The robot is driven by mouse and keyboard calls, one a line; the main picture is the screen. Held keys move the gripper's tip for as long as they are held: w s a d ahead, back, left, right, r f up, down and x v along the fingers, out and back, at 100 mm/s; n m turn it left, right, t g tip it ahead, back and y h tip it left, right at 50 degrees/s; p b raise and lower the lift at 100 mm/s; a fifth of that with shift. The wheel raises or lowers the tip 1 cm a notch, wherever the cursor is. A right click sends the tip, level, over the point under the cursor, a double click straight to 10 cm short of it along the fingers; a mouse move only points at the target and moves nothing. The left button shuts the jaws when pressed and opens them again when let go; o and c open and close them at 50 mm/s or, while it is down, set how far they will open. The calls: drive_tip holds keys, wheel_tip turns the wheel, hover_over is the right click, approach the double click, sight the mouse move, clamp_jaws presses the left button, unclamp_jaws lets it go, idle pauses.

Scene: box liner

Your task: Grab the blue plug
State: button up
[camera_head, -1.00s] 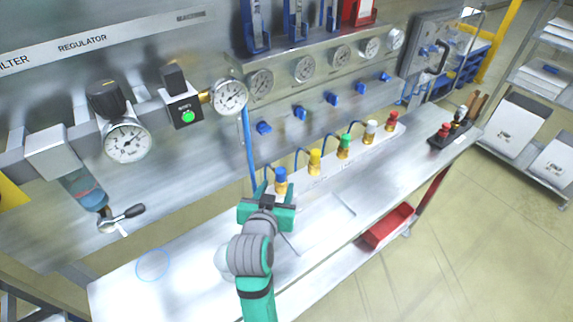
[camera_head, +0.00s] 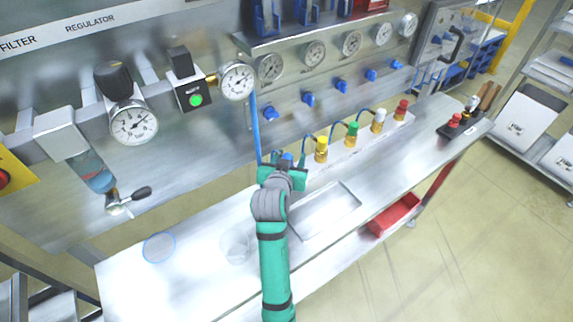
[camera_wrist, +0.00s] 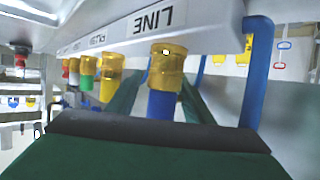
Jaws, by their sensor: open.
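The blue plug (camera_head: 288,157) sits at the near end of the row of coloured plugs on the bench, mostly hidden behind my gripper (camera_head: 282,170) in the head view. In the wrist view, which is upside down, the blue plug (camera_wrist: 162,105) joins a brass fitting (camera_wrist: 167,65). My gripper's green fingers (camera_wrist: 160,101) are open and stand one on each side of the plug. I cannot tell whether either finger touches it.
Yellow (camera_head: 321,149), green (camera_head: 351,134), white (camera_head: 378,120) and red (camera_head: 402,109) plugs continue the row. A blue hose (camera_head: 256,126) hangs close to the left of my gripper. A shallow metal tray (camera_head: 327,217) and a clear cup (camera_head: 236,246) lie on the bench.

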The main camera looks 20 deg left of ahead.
drive_tip(key=shift+a, duration=0.15)
drive_tip(key=c, duration=1.1)
drive_tip(key=shift+r, duration=0.1)
